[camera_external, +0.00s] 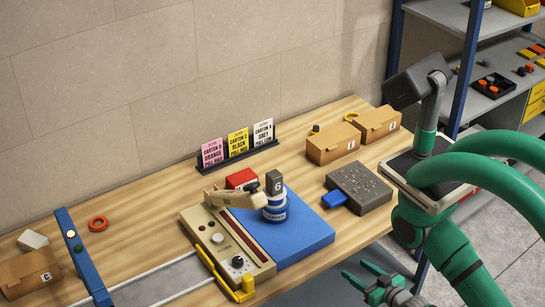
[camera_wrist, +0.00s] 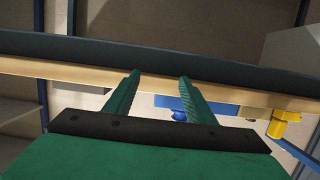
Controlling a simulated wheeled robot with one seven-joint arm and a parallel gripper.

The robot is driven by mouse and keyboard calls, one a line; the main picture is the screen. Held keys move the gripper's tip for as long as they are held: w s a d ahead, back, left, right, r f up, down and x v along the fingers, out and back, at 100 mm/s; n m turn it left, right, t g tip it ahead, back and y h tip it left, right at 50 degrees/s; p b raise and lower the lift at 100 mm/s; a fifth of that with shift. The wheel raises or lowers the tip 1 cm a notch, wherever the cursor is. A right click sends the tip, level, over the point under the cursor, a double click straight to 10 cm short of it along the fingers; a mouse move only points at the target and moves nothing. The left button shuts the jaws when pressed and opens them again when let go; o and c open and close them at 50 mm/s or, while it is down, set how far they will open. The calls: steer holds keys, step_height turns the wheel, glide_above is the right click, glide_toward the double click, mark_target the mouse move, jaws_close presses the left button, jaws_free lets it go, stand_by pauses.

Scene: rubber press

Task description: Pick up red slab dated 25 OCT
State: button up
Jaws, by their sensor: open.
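A red slab (camera_external: 241,178) lies on the wooden table behind the beige press (camera_external: 215,235), partly hidden by its arm. No date is readable on it. My gripper (camera_external: 357,274) is open and empty in front of the table's front edge, low and well away from the red slab. In the wrist view the two green fingers (camera_wrist: 160,77) stand apart with nothing between them. The red slab cannot be made out in the wrist view.
A blue mat (camera_external: 310,232) carries a dark block marked 6 on a blue-and-white cylinder (camera_external: 274,208). A grey block (camera_external: 362,185) with a blue tab lies to the right. Cartons (camera_external: 333,145) and upright cards (camera_external: 238,145) stand behind. A yellow handle (camera_wrist: 281,124) shows in the wrist view.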

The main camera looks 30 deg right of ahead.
steer(key=o, duration=0.5)
steer(key=shift+f, duration=0.1)
